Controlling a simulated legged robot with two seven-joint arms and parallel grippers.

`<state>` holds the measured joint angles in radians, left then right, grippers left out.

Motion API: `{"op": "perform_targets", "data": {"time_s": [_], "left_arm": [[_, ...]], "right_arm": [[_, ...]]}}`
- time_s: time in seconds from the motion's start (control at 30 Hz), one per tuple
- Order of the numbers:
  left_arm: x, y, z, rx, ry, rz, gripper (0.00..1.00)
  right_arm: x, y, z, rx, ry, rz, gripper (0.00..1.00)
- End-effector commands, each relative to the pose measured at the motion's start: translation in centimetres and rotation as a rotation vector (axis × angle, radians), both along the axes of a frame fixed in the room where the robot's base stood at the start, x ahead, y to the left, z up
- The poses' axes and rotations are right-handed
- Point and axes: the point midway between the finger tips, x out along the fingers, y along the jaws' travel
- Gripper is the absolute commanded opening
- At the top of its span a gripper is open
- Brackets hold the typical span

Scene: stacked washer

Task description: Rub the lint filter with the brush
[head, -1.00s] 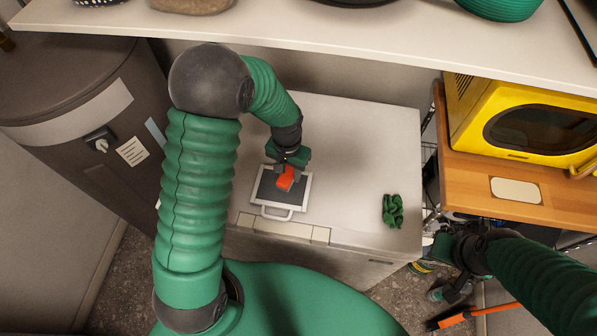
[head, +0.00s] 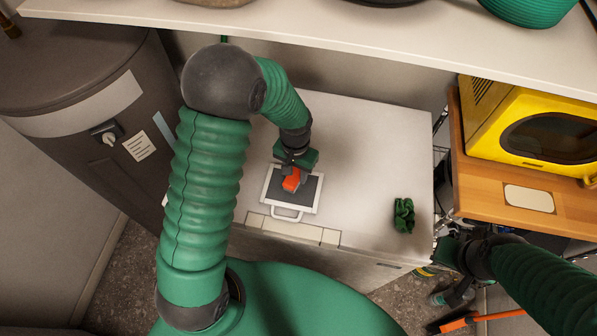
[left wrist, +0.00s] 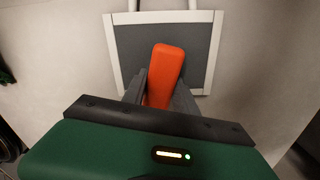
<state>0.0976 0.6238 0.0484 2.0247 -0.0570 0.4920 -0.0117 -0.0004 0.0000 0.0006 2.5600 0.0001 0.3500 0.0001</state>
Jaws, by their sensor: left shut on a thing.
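The lint filter (head: 312,190) lies flat on the white machine top, a dark mesh panel in a pale frame with its handle toward me. It also shows in the left wrist view (left wrist: 208,45). My left gripper (head: 291,176) is shut on the orange brush (left wrist: 165,72), its fingers on either side of it. The brush (head: 291,182) is over the mesh near the filter's middle; its bristles are hidden, so I cannot tell if they touch. My right arm is at the lower right, its gripper low beside the machine, too dark and partly hidden to judge.
A crumpled green cloth (head: 404,215) lies on the right of the white machine top (head: 365,150). A yellow microwave (head: 535,125) stands on a wooden shelf (head: 480,185) at the right. A long white shelf (head: 330,40) crosses the back. A grey tank (head: 85,90) stands at the left.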

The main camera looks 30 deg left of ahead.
Motion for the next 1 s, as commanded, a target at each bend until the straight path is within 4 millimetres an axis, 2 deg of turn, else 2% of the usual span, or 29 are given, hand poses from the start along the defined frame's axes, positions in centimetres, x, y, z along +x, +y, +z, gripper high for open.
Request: {"op": "perform_targets", "data": {"time_s": [0.23, 0.67, 1.0], "left_arm": [[0.0, -0.5, -0.4, 0.004, -0.001, -0.003, 0.02], [0.0, 0.2, -1.2, -0.002, -0.001, -0.001, 0.02], [-0.8, 3.1, -0.9, 0.001, 0.002, 0.001, 0.02]], "right_arm": [[0.0, 0.0, -0.4, 0.0, 0.0, -0.001, 0.0], [0.0, 0.0, -0.7, 0.0, 0.0, -0.001, 0.0], [0.0, 0.0, 0.3, 0.0, 0.0, -0.001, 0.0]]}}
